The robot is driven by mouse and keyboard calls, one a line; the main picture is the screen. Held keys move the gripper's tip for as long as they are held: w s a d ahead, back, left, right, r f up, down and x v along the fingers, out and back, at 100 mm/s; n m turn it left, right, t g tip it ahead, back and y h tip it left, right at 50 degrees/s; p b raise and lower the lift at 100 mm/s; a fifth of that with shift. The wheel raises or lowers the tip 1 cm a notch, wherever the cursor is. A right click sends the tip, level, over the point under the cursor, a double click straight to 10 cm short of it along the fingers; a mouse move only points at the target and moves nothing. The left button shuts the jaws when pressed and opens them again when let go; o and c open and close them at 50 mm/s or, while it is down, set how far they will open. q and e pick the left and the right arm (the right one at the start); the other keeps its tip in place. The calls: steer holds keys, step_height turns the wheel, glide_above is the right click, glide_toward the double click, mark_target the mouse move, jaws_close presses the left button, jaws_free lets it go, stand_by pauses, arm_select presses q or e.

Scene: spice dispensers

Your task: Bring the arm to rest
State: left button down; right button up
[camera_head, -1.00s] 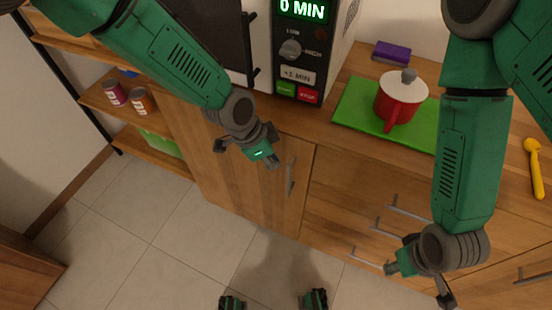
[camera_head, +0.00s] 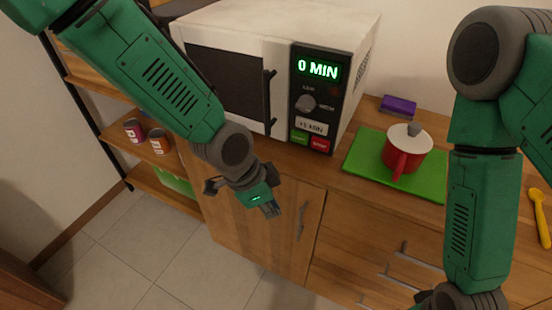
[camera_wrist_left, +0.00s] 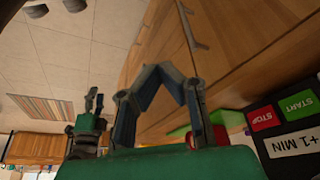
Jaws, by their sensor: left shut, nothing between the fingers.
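My left gripper (camera_head: 270,209) hangs in front of the wooden cabinet, below the microwave. In the left wrist view, its two fingers (camera_wrist_left: 160,72) come together at the tips with nothing held. My right arm (camera_head: 477,215) hangs down at the right of the head view, with its wrist cut off by the bottom edge. My right gripper (camera_wrist_left: 94,103) shows small in the left wrist view; whether its fingers are open or shut is unclear.
A white microwave (camera_head: 220,30) reading 0 MIN stands on the counter behind my left gripper. A red lidded pot (camera_head: 402,158) sits on a green board (camera_head: 363,153). A purple sponge (camera_head: 398,105) and a yellow spoon (camera_head: 540,215) lie nearby. Cans (camera_head: 134,131) stand on the left shelf.

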arm_select(q)
steer(key=s+a+f+n+y, duration=0.1)
steer(key=s+a+f+n, duration=0.65)
steer(key=a+f, duration=0.4)
steer(key=s+a+f+n+y, duration=0.3)
steer(key=s+a+n, duration=0.5)
steer(key=s+a, duration=0.5)
steer(key=shift+a+f, duration=0.25)
steer(key=shift+a, duration=1.9)
steer(key=shift+d, duration=0.25)
